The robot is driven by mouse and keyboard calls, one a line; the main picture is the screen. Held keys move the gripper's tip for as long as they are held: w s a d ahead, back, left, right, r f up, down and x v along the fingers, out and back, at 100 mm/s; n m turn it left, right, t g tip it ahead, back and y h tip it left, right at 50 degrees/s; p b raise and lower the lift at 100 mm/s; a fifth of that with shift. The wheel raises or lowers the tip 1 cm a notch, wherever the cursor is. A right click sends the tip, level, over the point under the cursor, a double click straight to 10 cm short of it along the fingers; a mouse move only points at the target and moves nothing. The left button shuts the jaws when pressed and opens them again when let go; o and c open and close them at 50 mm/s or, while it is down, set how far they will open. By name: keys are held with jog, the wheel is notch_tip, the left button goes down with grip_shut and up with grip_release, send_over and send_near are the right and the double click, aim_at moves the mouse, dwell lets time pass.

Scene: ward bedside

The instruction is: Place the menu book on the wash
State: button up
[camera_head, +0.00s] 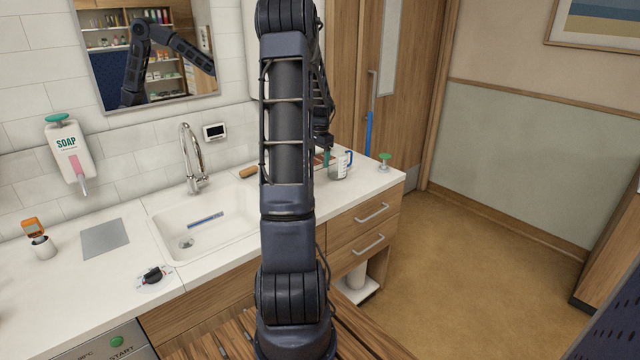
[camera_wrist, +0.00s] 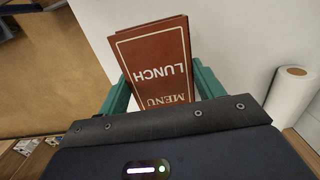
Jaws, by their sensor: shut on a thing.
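The menu book, brown-red with "LUNCH MENU" in white (camera_wrist: 155,58), is held between the green fingers of my gripper (camera_wrist: 162,88) in the wrist view. The lettering appears upside down there. In the head view my arm hides most of the gripper; a small reddish patch, probably the book (camera_head: 319,158), shows just right of the arm. The wash is a white counter (camera_head: 215,275) with a sunken white sink (camera_head: 225,215) and chrome tap (camera_head: 191,160). The gripper end is over or near the counter's right part; I cannot tell whether the book touches it.
A clear jug with a blue handle (camera_head: 341,166) and a green-topped item (camera_head: 385,161) stand on the right counter end. A brown brush-like item (camera_head: 249,172) lies behind the sink. Left are a grey sheet (camera_head: 104,238) and an orange-topped holder (camera_head: 38,240). A white roll (camera_wrist: 291,95) shows in the wrist view.

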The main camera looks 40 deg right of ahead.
aim_at(319, 190)
notch_tip(319, 190, down, 12)
jog(key=shift+r, duration=0.15)
dwell(0.4)
jog(key=o, duration=1.1)
